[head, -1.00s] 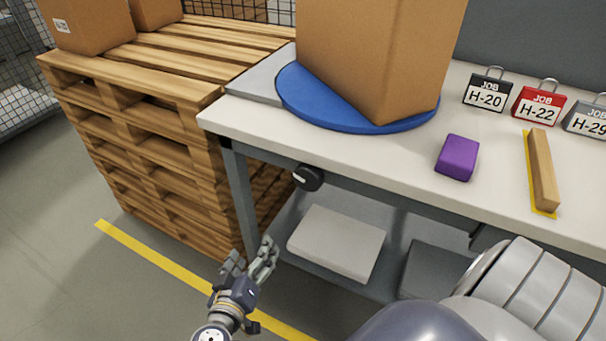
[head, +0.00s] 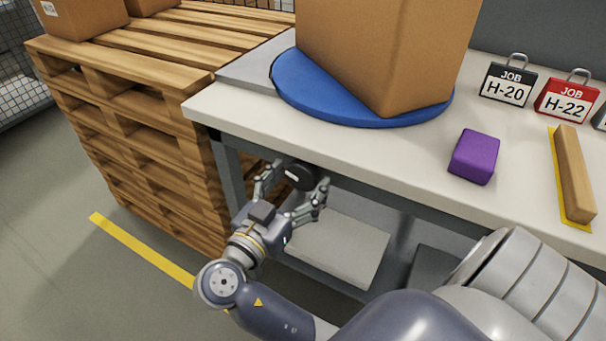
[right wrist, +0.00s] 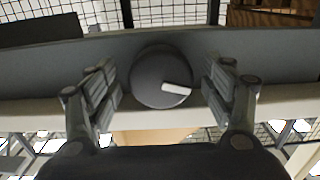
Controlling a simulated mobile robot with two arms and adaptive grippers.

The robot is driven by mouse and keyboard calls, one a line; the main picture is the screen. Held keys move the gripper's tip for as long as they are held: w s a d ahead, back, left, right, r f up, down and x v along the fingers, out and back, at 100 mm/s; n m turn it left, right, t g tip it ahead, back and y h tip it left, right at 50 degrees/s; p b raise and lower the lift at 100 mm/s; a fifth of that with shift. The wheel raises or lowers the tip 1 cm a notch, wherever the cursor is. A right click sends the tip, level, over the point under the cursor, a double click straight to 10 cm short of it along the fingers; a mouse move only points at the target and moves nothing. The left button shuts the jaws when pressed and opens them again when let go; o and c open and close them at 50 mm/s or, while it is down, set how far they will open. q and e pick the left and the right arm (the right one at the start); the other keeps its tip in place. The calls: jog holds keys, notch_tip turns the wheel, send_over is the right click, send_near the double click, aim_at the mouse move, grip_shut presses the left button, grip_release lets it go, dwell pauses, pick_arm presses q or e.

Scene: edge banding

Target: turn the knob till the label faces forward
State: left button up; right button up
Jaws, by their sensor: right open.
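The black knob (head: 300,176) is mounted on the front rail under the table's edge. In the right wrist view the knob (right wrist: 162,78) shows as a dark round disc with a short white mark right of and below its centre. My right gripper (head: 292,196) is open, with a finger on each side of the knob. In the right wrist view its fingers (right wrist: 162,88) show gaps to the knob on both sides. A large cardboard box (head: 385,50) stands on a blue round turntable (head: 310,94) on the table; no label shows on its visible faces. My left gripper is not in view.
The white table (head: 380,152) also carries a purple block (head: 474,157), a wooden bar (head: 571,175) and the job tags H-20 (head: 507,84) and H-22 (head: 566,98). A pallet stack (head: 130,130) stands close on the left. A lower shelf holds a pale box (head: 335,246).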

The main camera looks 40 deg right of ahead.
jog(key=shift+x, duration=1.15)
